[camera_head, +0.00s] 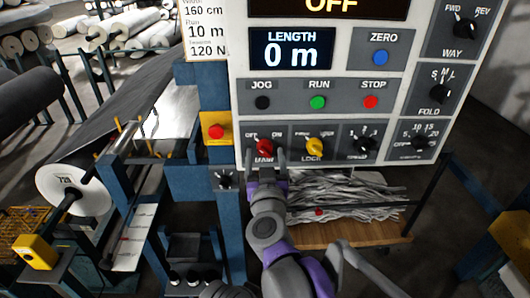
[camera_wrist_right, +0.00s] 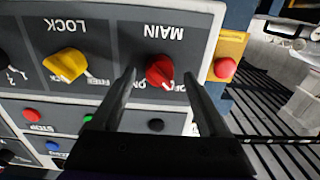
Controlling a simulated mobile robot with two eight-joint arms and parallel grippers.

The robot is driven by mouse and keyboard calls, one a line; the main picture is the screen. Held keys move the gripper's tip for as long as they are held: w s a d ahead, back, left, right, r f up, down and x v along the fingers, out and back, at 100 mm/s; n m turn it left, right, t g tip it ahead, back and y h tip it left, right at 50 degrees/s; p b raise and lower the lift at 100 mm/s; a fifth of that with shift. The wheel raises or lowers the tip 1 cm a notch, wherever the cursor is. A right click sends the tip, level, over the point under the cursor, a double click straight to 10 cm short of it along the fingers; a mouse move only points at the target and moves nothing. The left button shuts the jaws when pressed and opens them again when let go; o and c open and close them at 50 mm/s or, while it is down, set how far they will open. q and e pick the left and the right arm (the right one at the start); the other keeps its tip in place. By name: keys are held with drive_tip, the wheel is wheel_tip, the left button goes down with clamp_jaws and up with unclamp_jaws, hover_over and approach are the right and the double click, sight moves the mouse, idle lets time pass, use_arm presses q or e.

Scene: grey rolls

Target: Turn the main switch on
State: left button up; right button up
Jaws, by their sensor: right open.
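The main switch is a red rotary knob (camera_head: 264,148) at the lower left of the white control panel (camera_head: 234,95), with OFF and ON labels above it. In the right wrist view the red knob (camera_wrist_right: 159,71) appears upside down, and its pointer seems turned toward OFF. The display (camera_head: 330,6) at the top reads OFF. My right gripper (camera_head: 265,163) is open just below the knob in the head view. In the wrist view its fingers (camera_wrist_right: 160,82) lie to either side of the knob; I cannot tell whether they touch it. My left gripper is not in view.
A yellow LOCK knob (camera_head: 314,147) is close to the right of the red knob. A red button on a yellow box (camera_head: 216,132) is close to the left. JOG, RUN and STOP buttons (camera_head: 318,102) are above. A wooden cart (camera_head: 340,233) with grey strips stands below.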

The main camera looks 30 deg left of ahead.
drive_tip(key=shift+w+a, duration=0.3)
drive_tip(key=shift+w, duration=0.15)
clamp_jaws()
